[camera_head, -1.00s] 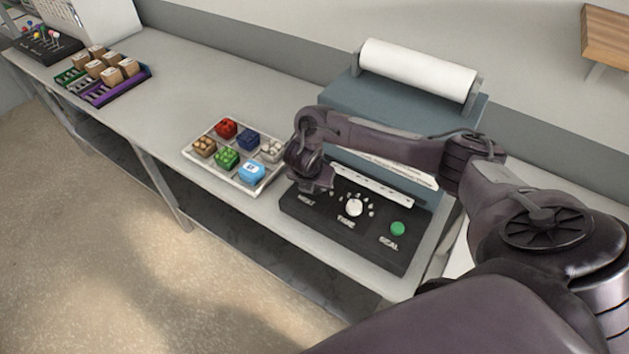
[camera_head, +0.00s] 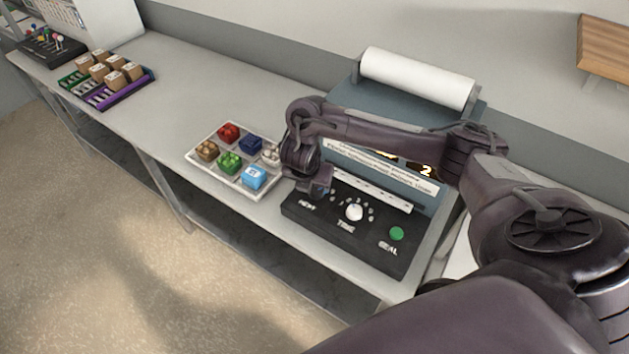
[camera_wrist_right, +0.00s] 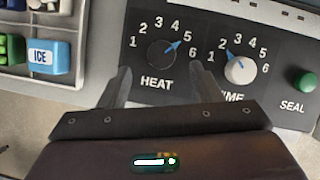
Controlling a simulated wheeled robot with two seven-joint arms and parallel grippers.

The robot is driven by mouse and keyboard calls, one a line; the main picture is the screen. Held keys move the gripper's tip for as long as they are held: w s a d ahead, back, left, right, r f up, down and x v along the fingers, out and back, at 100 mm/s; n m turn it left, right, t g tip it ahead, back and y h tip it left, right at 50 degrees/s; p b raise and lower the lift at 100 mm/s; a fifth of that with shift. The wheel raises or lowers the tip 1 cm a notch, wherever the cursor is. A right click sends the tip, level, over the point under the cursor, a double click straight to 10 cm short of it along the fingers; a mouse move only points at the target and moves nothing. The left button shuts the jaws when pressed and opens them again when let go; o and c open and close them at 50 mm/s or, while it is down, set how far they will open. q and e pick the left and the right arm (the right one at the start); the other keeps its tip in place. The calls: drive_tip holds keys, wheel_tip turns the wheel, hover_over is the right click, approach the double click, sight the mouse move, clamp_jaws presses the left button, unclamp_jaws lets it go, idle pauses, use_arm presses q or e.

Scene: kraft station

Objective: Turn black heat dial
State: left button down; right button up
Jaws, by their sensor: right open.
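The black heat dial (camera_wrist_right: 161,54) shows in the right wrist view on the dark control panel (camera_head: 330,228). My left gripper is not in view.
The white time dial (camera_wrist_right: 240,69) and green seal button (camera_wrist_right: 306,82) sit right of the heat dial. A tray (camera_head: 206,178) of colored blocks stands left of the panel. A white roll (camera_head: 418,77) tops the machine behind.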

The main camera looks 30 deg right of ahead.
use_arm(q)
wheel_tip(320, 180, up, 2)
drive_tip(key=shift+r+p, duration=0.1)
drive_tip(key=shift+p, duration=0.55)
use_arm(e)
drive_tip(key=shift+v, duration=1.2)
